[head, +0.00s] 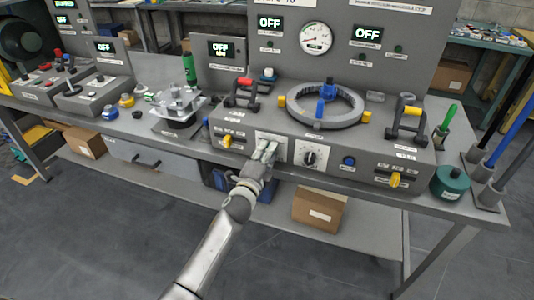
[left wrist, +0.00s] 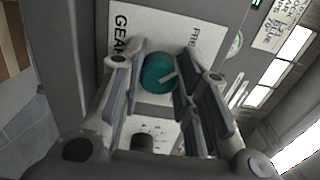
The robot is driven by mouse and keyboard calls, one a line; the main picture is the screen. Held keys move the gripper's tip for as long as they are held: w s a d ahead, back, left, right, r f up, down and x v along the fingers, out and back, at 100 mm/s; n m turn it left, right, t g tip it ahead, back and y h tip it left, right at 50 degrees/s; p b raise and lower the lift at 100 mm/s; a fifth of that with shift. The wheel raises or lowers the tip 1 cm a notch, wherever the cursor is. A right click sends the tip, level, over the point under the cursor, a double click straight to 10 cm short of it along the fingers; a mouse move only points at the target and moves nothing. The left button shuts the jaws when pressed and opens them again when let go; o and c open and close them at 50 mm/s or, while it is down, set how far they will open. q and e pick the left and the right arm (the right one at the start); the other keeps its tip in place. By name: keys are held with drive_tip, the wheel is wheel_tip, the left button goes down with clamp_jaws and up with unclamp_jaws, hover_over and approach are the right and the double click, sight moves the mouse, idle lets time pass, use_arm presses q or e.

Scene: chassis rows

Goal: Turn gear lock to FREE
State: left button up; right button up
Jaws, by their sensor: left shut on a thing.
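The gear lock is a round teal knob (left wrist: 156,70) with a pale pointer mark, set on a white plate (left wrist: 150,22) in the left wrist view. The plate's lettering reads "GEAR" on the left and "FRE…" on the right, partly cut off by my fingers. My left gripper (left wrist: 161,72) has its fingers on both sides of the knob and is shut on it. In the head view, my left gripper (head: 268,150) is at the front face of the grey chassis (head: 225,153) and hides the knob. My right gripper is not in view.
Right of my left gripper, the chassis front has a black dial (head: 309,158) and a blue button (head: 348,161). A grey ring with a blue handle (head: 326,91) stands on top. A cardboard box (head: 320,207) sits on the shelf below.

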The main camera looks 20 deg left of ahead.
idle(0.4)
use_arm(q)
drive_tip(key=o, duration=1)
drive_tip(key=shift+a, duration=0.1)
drive_tip(key=shift+s, duration=0.15)
drive_tip(key=s, duration=1.1)
drive_tip(key=shift+s+a, duration=0.15)
drive_tip(key=shift+s, duration=0.25)
